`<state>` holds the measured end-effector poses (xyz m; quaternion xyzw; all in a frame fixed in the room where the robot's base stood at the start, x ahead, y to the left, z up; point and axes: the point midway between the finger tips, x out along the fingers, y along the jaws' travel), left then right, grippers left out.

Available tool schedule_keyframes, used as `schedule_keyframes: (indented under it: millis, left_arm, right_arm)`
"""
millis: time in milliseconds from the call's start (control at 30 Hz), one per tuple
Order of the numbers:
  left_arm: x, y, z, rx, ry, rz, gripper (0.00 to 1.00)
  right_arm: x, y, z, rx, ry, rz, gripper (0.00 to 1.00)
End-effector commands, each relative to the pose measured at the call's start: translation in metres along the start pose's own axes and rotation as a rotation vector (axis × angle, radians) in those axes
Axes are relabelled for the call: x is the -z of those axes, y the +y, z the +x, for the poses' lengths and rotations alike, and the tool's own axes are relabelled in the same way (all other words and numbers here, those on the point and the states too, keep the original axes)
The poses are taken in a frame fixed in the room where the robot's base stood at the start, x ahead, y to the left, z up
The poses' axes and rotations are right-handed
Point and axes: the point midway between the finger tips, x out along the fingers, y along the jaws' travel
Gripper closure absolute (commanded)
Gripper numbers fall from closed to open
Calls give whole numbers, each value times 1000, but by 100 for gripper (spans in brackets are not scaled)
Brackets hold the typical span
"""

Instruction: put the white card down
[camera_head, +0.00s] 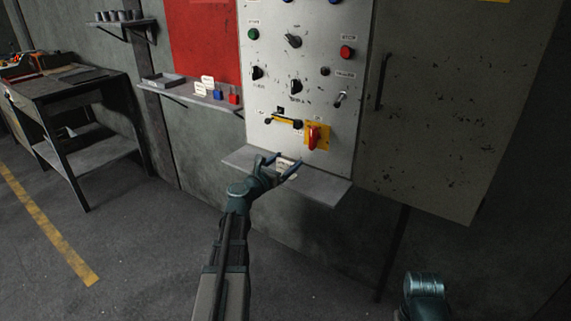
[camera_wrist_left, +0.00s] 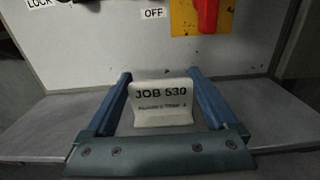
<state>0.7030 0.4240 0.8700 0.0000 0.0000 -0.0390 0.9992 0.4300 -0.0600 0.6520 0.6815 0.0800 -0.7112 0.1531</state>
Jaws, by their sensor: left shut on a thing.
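The white card (camera_wrist_left: 163,103) reads "JOB 530" with a smaller line of print below. It stands upright, leaning back a little, between the two blue fingers of my left gripper (camera_wrist_left: 162,100). My left gripper is shut on it. In the head view the left gripper (camera_head: 279,166) is over the grey shelf (camera_head: 318,187) below the control panel, with the card (camera_head: 286,163) partly hidden between its fingers. I cannot tell whether the card's lower edge touches the shelf.
The control panel (camera_head: 272,60) rises behind the shelf, with knobs, buttons and a red-handled switch (camera_head: 313,137) just above. A wall shelf (camera_head: 190,95) at left holds small white cards, a blue block and a red block. The shelf's right part is clear.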

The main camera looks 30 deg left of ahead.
Motion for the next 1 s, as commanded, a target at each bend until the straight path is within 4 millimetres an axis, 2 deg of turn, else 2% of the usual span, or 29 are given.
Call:
schedule_keyframes:
  millis: [67, 100, 133, 467, 800, 1000]
  left_arm:
    - [4, 0, 0, 0, 0, 0, 62]
    - [3, 0, 0, 0, 0, 0, 4]
    - [2, 0, 0, 0, 0, 0, 0]
    - [-4, 0, -1, 0, 0, 0, 0]
    - [-1, -2, -70, -4, 0, 0, 0]
    - [-1, -1, -102, -3, 0, 0, 0]
  right_arm:
    - [0, 0, 4, 0, 0, 0, 50]
    - [0, 0, 3, 0, 0, 0, 50]
    - [0, 0, 2, 0, 0, 0, 50]
    - [0, 0, -4, 0, 0, 0, 50]
    - [0, 0, -1, 0, 0, 0, 50]
    - [0, 0, -1, 0, 0, 0, 50]
